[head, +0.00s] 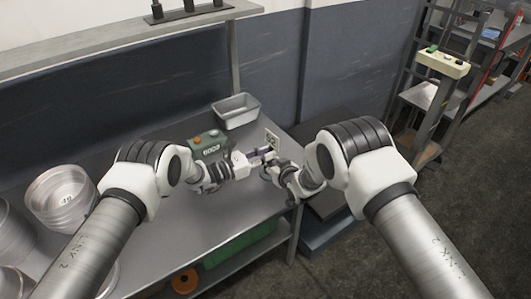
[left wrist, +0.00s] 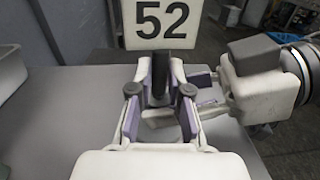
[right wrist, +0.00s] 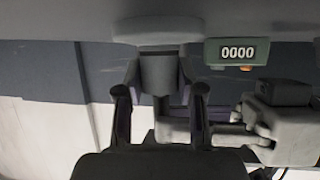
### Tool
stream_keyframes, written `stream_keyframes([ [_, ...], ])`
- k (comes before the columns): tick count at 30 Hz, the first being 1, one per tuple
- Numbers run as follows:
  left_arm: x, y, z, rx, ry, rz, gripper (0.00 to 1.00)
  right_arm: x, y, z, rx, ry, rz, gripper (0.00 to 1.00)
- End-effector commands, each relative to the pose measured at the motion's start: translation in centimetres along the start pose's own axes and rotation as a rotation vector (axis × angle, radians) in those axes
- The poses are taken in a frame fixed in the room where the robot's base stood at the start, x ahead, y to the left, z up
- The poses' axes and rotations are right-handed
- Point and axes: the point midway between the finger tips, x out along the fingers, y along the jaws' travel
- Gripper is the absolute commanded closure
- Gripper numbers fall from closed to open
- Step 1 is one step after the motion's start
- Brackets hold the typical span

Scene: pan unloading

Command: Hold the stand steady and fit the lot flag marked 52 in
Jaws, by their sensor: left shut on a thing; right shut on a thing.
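The lot flag is a white plate marked 52 (left wrist: 162,22); it also shows upright in the head view (head: 272,138). My left gripper (left wrist: 161,82) is shut on its dark stem, just below the plate; in the head view this gripper (head: 254,157) is above the table's right end. The stand (right wrist: 158,75) is grey with a broad round base (right wrist: 158,31), seen upside down in the right wrist view. My right gripper (right wrist: 160,92) is shut on its upright part. The two grippers are close together. The lower stem end and the stand's slot are hidden, so I cannot tell whether they meet.
A green box with a 0000 display (head: 210,148) stands behind my left gripper. A metal pan (head: 236,111) is at the back. Stacked round pans (head: 63,195) stand at the left. The table's right edge is near my right gripper. The middle table surface is mostly clear.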

Motion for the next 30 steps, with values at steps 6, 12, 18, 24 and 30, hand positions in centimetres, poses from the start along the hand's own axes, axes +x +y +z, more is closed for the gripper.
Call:
stream_keyframes([
  [6, 0.0, 0.0, -0.3, 0.0, 0.0, 0.0, 1.0, 0.0, 0.0, 0.1, 0.0, -0.002, 0.0, 1.0],
  [12, 0.0, 0.0, -0.3, 0.0, -0.001, 0.0, 0.69, 0.0, 0.0, 0.1, 0.0, -0.002, 0.0, 1.0],
  [18, 0.0, 0.0, -0.3, 0.0, 0.0, 0.0, 0.53, 0.0, 0.0, 0.1, 0.0, -0.002, 0.0, 1.0],
  [24, -0.4, 0.1, -0.4, 0.0, 0.0, 0.001, 0.53, 0.0, 0.0, 0.1, 0.0, -0.002, 0.0, 1.0],
  [30, -4.0, 0.1, -0.4, -0.003, 0.002, 0.004, 0.53, 0.0, 0.0, 0.1, 0.0, -0.002, 0.0, 1.0],
])
